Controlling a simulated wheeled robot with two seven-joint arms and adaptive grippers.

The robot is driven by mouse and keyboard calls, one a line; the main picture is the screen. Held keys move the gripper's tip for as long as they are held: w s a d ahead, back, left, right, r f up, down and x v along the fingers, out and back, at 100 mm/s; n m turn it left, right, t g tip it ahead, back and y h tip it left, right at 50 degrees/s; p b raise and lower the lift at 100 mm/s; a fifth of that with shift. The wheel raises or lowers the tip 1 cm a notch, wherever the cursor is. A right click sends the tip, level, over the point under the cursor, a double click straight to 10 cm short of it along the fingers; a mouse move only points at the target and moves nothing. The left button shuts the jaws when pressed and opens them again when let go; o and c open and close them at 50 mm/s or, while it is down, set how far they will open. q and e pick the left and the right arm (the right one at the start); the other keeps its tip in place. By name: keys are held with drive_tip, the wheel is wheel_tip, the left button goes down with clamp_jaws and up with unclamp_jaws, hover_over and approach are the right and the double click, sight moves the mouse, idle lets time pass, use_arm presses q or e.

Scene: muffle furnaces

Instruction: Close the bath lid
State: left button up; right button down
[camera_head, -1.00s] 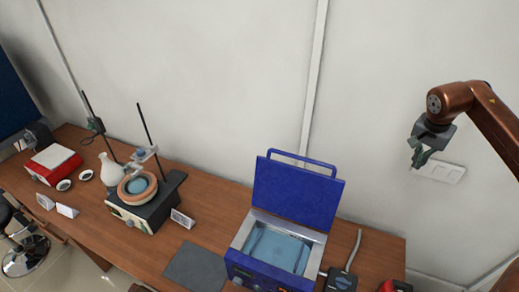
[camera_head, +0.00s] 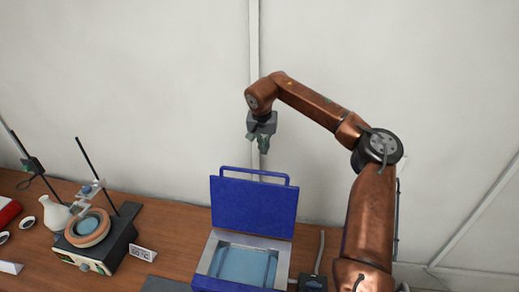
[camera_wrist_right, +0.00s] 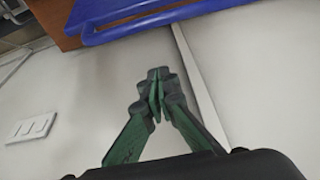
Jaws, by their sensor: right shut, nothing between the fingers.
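The bath lid (camera_head: 254,205) is a blue panel with a bar handle (camera_head: 255,174) along its top edge, standing open and upright at the back of the bath. The bath (camera_head: 243,266) is a metal basin with bluish water, open at the top. My right gripper (camera_head: 264,147) is shut and empty, above the lid's handle in the picture and apart from it. In the right wrist view its green fingertips (camera_wrist_right: 157,80) meet, and the blue handle (camera_wrist_right: 150,22) crosses the top of the picture. My left gripper is not in view.
A heating device with a round bowl (camera_head: 88,228) and stand rods is left of the bath, beside a white flask (camera_head: 55,213). A grey device (camera_head: 313,282) with a cable is right of the bath. The wall (camera_head: 150,90) is behind the table.

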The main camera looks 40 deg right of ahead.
wheel_tip(320, 180, down, 7)
drive_tip(key=s+a+p, duration=0.1)
drive_tip(key=p, duration=0.2)
drive_tip(key=shift+a+r, duration=0.15)
drive_tip(key=shift+a, duration=0.1)
